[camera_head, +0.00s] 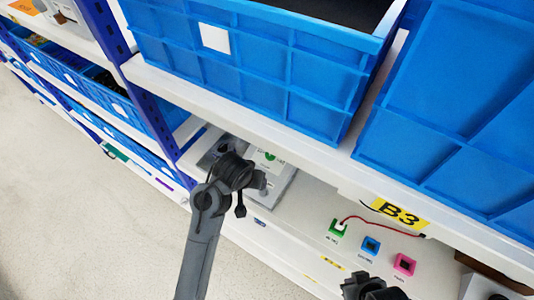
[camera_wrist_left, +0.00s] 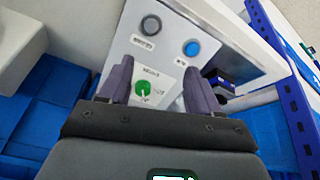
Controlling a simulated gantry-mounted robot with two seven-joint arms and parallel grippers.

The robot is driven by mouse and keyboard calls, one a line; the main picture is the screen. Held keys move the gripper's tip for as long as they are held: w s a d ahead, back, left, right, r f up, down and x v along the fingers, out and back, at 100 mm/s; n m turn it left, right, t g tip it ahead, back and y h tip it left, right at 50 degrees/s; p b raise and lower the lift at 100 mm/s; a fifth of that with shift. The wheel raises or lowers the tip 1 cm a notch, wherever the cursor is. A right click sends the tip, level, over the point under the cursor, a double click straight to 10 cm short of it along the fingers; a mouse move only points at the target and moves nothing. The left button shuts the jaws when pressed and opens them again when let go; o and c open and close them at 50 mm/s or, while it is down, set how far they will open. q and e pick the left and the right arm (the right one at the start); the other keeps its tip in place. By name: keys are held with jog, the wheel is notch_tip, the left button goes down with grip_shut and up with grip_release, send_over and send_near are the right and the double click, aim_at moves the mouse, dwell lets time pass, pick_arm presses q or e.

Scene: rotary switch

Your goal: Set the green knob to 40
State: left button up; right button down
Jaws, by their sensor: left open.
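The green knob (camera_wrist_left: 143,89) sits on a white dial plate on a light grey panel (camera_wrist_left: 172,50) in the left wrist view. A white mark shows on the knob, but I cannot read its setting. My left gripper (camera_wrist_left: 156,74) is open, its fingers appearing on either side of the knob; I cannot tell whether they touch it. In the head view the green knob (camera_head: 270,156) shows on the panel under the shelf, just beyond my left gripper (camera_head: 252,194). My right gripper (camera_head: 370,286) is at the bottom edge of the head view, partly cut off, its jaws unclear.
A grey knob (camera_wrist_left: 151,25) and a blue knob (camera_wrist_left: 191,48) share the panel. Blue bins (camera_head: 260,60) stand on the shelf above. A blue post stands left of the panel.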

pick_arm(q)
jog(key=w, duration=0.2)
jog(key=p, duration=0.2)
send_over(269, 156)
jog(key=s, duration=0.2)
jog(key=shift+w+a+r, duration=0.1)
jog(key=shift+a+r, duration=0.05)
jog(key=shift+a, duration=0.15)
jog(key=x, duration=0.3)
jog(key=shift+f, duration=0.25)
jog(key=shift+x, duration=0.8)
jog(key=c, duration=1)
jog(key=shift+c, duration=0.2)
